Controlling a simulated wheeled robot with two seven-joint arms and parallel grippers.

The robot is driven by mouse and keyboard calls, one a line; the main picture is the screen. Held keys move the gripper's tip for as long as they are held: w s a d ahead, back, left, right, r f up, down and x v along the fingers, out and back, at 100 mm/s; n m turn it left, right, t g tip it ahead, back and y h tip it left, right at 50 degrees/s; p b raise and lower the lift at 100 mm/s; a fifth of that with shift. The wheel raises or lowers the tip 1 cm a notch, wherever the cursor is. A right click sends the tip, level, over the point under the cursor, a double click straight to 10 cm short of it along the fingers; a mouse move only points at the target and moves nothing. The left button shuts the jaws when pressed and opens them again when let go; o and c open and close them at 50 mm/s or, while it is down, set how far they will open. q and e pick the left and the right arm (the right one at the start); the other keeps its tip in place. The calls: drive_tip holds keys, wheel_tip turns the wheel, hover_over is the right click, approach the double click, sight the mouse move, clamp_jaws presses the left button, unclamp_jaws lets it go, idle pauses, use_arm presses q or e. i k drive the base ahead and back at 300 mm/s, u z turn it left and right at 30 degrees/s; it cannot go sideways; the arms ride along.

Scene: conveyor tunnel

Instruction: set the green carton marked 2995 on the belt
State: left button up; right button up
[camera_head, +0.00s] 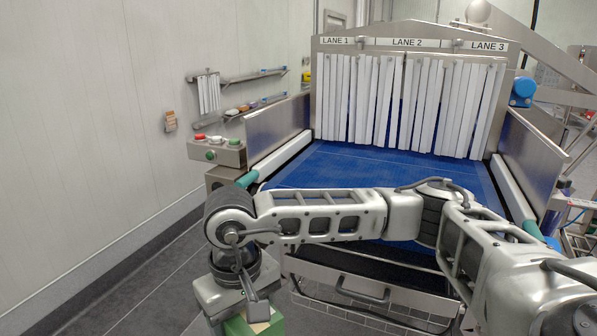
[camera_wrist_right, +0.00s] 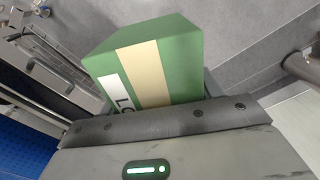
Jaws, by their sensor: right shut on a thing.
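A green carton (camera_wrist_right: 185,50) with a tan tape strip and a white label is held by my right gripper (camera_wrist_right: 170,112). Only the letters "LO" show on the label; the number 2995 cannot be read. In the head view my right arm reaches across to the left, and the right gripper (camera_head: 243,306) points down beside the belt's near left corner. Part of the carton (camera_head: 238,327) shows at the bottom edge there. The blue belt (camera_head: 370,170) lies ahead, its visible surface empty. My left gripper is not in view.
White strip curtains (camera_head: 400,100) hang over the tunnel mouth under signs for lanes 1 to 3. Metal side walls (camera_head: 278,128) flank the belt. A button box (camera_head: 217,152) stands at the left. A wire basket (camera_head: 360,310) is below the belt's front. Floor at left is clear.

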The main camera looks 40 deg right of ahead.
sight(353, 169)
drive_tip(key=u, duration=0.75)
drive_tip(key=i, duration=2.65)
drive_tip(key=z, duration=3.3)
